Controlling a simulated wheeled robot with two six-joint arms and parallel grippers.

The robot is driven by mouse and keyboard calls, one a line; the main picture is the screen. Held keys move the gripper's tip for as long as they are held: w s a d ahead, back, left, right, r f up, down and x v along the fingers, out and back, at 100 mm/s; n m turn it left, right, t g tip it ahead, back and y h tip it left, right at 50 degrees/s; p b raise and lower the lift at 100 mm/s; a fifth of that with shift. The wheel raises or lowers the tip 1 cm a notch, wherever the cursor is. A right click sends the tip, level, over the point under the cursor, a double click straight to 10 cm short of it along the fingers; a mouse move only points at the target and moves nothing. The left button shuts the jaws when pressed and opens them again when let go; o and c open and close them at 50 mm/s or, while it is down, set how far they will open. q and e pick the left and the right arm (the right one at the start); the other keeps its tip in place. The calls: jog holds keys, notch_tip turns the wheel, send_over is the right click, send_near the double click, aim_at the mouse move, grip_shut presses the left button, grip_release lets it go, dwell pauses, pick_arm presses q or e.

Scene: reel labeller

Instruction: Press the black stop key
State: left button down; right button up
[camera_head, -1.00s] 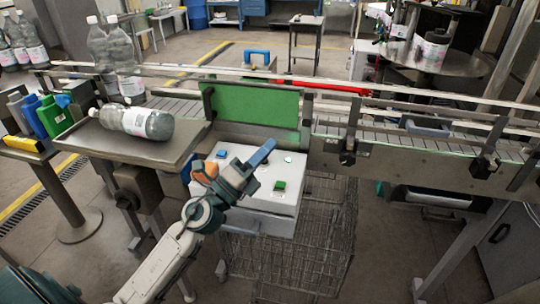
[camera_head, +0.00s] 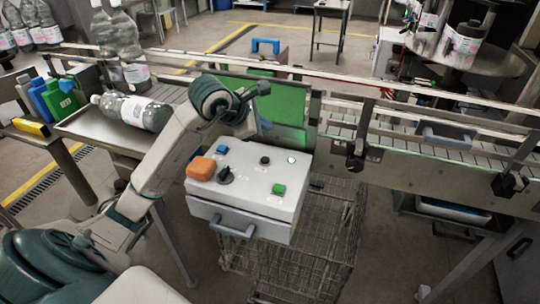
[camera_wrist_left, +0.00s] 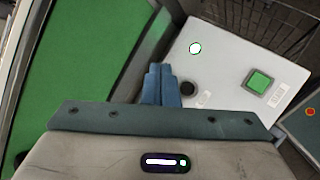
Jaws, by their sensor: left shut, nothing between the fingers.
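The white control box (camera_head: 250,210) carries a small round black key (camera_head: 265,160) near the middle of its top. A black knob (camera_head: 226,175) sits to its left, near the front. In the left wrist view the round black key (camera_wrist_left: 188,88) shows just right of my fingers, beside the green key (camera_wrist_left: 259,81) and the lit white lamp (camera_wrist_left: 195,48). My left gripper (camera_head: 265,126) is shut and empty, pointing down above the box's back part, apart from the black key. It also shows in the left wrist view (camera_wrist_left: 160,70). My right gripper is not in view.
An orange button (camera_head: 200,168), a blue key (camera_head: 222,149) and a green key (camera_head: 279,189) share the box top. A green board (camera_head: 288,105) and the conveyor (camera_head: 400,145) stand behind. A bottle (camera_head: 135,111) lies on the left tray. A wire cart (camera_head: 290,270) is below.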

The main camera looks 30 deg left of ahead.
pick_arm(q)
jog(key=shift+a+r, duration=0.2)
jog(key=shift+a, duration=0.25)
jog(key=shift+f, duration=0.1)
jog(key=b, duration=0.5)
send_over(262, 161)
notch_tip(262, 161, down, 8)
jog(key=shift+r, duration=0.15)
jog(key=shift+f+b, duration=0.3)
jog(key=shift+f, duration=0.2)
